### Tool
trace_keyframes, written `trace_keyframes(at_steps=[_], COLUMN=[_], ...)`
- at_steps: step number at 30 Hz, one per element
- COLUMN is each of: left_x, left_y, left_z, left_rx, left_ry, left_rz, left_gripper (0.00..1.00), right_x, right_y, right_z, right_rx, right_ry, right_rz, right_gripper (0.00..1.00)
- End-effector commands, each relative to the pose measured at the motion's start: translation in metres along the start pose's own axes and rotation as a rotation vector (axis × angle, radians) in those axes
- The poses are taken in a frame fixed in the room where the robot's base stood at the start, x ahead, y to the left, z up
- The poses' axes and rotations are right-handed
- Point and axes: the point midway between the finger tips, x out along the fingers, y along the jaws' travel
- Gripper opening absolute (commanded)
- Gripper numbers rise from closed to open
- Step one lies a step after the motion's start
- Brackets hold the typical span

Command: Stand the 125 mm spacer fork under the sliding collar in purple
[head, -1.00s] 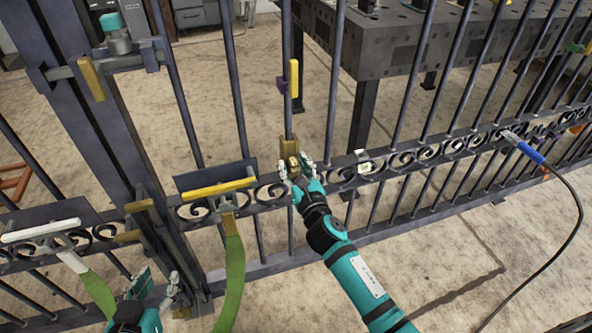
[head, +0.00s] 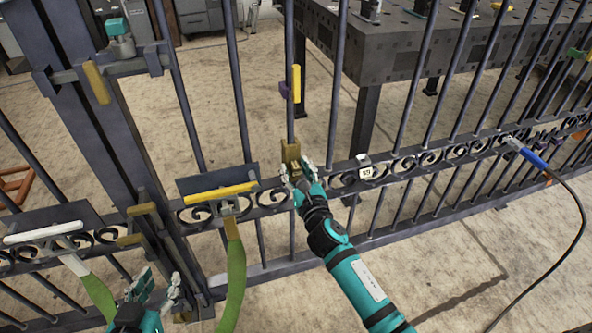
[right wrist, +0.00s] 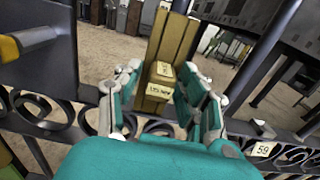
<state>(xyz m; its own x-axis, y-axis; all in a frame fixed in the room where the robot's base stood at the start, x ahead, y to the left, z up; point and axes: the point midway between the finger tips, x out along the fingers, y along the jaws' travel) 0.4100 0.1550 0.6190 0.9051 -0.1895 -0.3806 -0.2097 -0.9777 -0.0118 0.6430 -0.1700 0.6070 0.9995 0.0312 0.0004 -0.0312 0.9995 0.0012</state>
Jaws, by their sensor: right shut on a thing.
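The spacer fork (head: 290,153) is a brass-coloured block with a pale label, which reads roughly 125 mm in the right wrist view (right wrist: 160,72). It is upright at the upright bar, just above the scroll rail; whether its foot touches the rail is hidden. My right gripper (head: 296,178) is shut on it from the near side, with a finger on each side in the right wrist view. My left gripper (head: 157,286) is open and empty at lower left.
A small block tagged 59 (head: 365,170) sits on the rail right of the fork. A yellow-topped bracket with a green strap (head: 232,245) is to the left. A blue-handled tool (head: 530,154) with a black cable is at right. A dark table (head: 400,55) stands behind the bars.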

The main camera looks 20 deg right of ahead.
Motion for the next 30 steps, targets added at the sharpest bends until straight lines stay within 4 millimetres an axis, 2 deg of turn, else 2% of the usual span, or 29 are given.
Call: trace_keyframes(at_steps=[5,6,11,22,26,30], left_x=[0.0,0.0,0.0,0.0,0.0,0.0], left_y=[0.001,0.001,0.001,0.001,0.001,0.001], left_z=[-0.002,-0.003,-0.003,-0.002,-0.002,-0.002], left_rx=[-0.001,-0.001,-0.001,0.0,0.0,0.0], left_ry=[0.012,0.016,0.018,0.012,0.013,0.014], left_rz=[0.001,0.001,0.002,0.002,0.002,0.002], left_gripper=[0.38,0.38,0.38,0.38,0.38,0.38], right_x=[0.002,0.002,0.001,-0.006,-0.026,-0.057], right_y=[-0.001,-0.001,0.0,0.0,-0.001,0.0], right_z=[0.003,0.003,0.001,-0.003,-0.003,-0.002], right_rx=[-0.001,-0.001,-0.001,-0.001,-0.001,0.0], right_ry=[-0.007,-0.007,-0.004,0.003,0.002,0.002], right_rz=[0.0,0.0,0.0,0.0,0.0,0.002], right_gripper=[0.0,0.45,0.66,0.67,0.67,0.67])
